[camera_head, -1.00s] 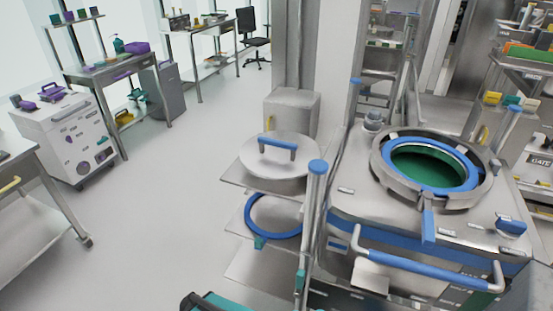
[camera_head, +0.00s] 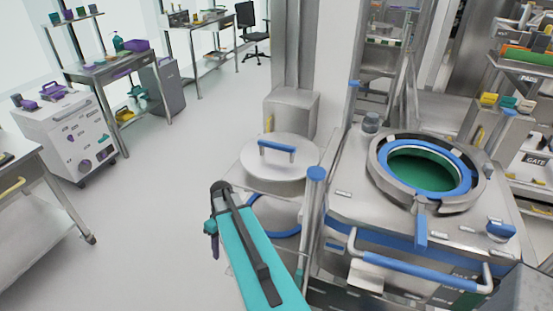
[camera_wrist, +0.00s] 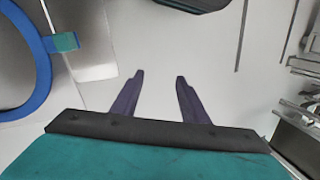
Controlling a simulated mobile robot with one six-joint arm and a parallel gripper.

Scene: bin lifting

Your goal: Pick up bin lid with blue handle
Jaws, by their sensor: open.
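The round grey bin lid (camera_head: 262,163) with a blue bar handle (camera_head: 277,147) lies flat on the top shelf beside the steel machine. My gripper (camera_head: 212,243) is in front of the lid, to its lower left in the head view, at the end of my teal arm. It is apart from the lid. In the wrist view my gripper's two dark fingers (camera_wrist: 158,76) are spread with nothing between them, over pale floor. The lid and its handle cannot be made out in the wrist view.
A blue ring (camera_head: 286,229) lies on the shelf below the lid; it shows in the wrist view (camera_wrist: 43,62). A blue-topped post (camera_head: 316,175) stands right of the lid. The machine (camera_head: 345,205) has a round green opening and blue rail.

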